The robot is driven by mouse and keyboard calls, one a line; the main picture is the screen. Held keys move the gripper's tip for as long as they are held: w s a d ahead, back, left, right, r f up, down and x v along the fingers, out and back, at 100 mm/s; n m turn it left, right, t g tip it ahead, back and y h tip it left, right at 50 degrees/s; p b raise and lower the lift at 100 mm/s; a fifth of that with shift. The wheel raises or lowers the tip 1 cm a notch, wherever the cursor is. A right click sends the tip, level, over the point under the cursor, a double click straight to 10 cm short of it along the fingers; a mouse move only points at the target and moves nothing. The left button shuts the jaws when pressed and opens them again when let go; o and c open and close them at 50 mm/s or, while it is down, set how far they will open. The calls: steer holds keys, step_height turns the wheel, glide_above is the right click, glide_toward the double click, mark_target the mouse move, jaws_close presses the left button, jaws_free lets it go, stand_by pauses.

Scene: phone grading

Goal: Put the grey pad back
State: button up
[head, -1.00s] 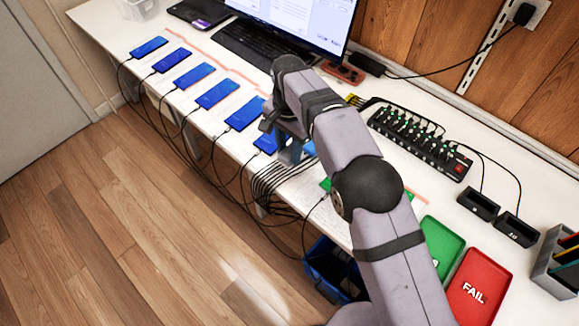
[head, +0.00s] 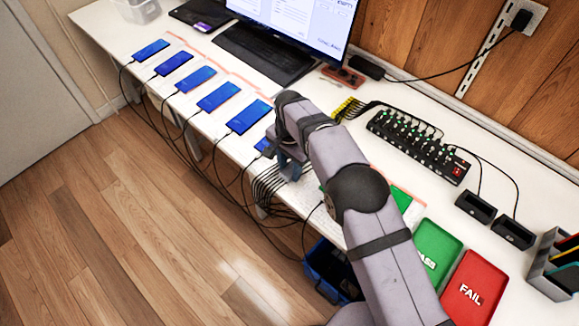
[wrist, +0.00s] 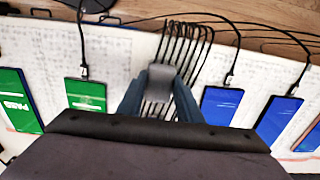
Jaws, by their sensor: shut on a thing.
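The grey pad (wrist: 161,76) shows in the wrist view between the two blue fingers of my gripper (wrist: 160,92). The fingers are shut on it, and it stands over a bundle of black cables. In the head view my gripper (head: 290,170) is low at the front edge of the table, above the fan of cables. The pad cannot be made out there, as my arm and fingers cover that spot. Whether the pad touches the table cannot be told.
A row of blue-screened phones (head: 217,97) on cables runs to the left. A green-screened phone (wrist: 86,95) lies beside the cables. A black charging hub (head: 418,145), a green tray (head: 436,246) and a red FAIL tray (head: 474,285) are to the right.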

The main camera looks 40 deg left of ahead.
mark_target(289, 170)
steer(key=shift+f, duration=0.2)
steer(key=o, duration=1)
step_height(289, 170, up, 12)
steer(key=shift+r+b, duration=0.2)
steer(key=shift+b, duration=0.8)
